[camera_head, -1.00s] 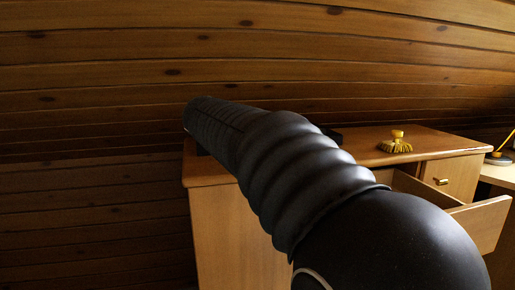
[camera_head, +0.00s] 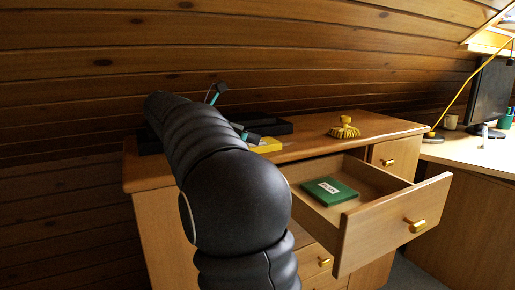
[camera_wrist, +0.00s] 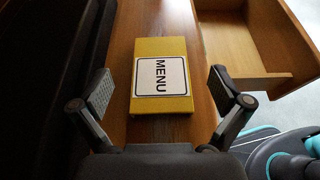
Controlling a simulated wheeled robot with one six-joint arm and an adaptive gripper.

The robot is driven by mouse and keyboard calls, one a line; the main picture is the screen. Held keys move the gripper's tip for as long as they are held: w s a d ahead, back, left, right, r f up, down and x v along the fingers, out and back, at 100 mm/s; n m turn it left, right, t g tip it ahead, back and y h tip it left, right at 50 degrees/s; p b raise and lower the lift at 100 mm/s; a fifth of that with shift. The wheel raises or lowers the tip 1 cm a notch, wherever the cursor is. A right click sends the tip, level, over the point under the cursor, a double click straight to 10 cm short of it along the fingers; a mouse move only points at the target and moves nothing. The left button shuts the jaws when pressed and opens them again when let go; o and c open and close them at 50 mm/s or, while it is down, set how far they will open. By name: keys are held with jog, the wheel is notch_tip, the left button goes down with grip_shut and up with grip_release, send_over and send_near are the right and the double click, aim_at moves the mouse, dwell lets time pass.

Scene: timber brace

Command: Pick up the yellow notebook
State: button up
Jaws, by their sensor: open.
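The yellow notebook (camera_wrist: 161,48) has a white MENU label and lies on the wooden cabinet top, between my fingers as seen in the wrist view. A small part of the yellow notebook (camera_head: 267,146) shows in the head view beside my arm, which hides the rest. My gripper (camera_wrist: 161,91) is open and empty, with one finger on either side of the notebook and apart from it. In the head view, my arm reaches over the cabinet and parts of my gripper (camera_head: 232,113) show past it.
A black tray (camera_head: 272,127) lies behind the notebook. A desk (camera_head: 470,150) with a monitor (camera_head: 490,92) is at right.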

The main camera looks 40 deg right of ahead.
aim_at(265, 141)
jog(key=shift+b+x, duration=0.35)
jog(key=shift+x, duration=2.55)
jog(key=shift+f, duration=0.15)
jog(key=c, duration=1.2)
